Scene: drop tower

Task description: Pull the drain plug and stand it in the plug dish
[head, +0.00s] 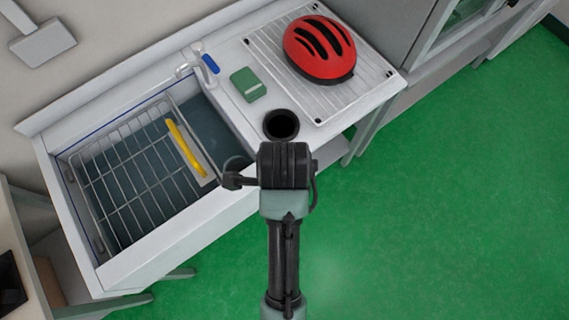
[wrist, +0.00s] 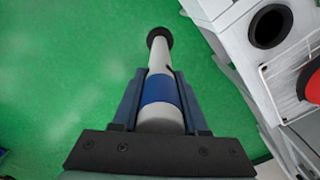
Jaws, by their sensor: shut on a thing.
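The drain plug (wrist: 159,57) is a pale tube with a blue band and a black end. My gripper (wrist: 160,92) is shut around it at the blue band, and the black end points away from the wrist. In the wrist view the plug appears against the green floor. A round black cup, seemingly the plug dish (head: 281,125), is on the white counter. It also shows at the upper right of the wrist view (wrist: 270,27), apart from the plug, and looks empty. In the head view my arm hides the gripper and plug.
The sink (head: 203,118) at left holds a wire rack (head: 125,180) with a yellow-handled thing (head: 184,146). A tap with a blue lever (head: 210,63), a green box (head: 248,84) and a red helmet (head: 319,48) on a ribbed drainer are near the dish. Open green floor lies right.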

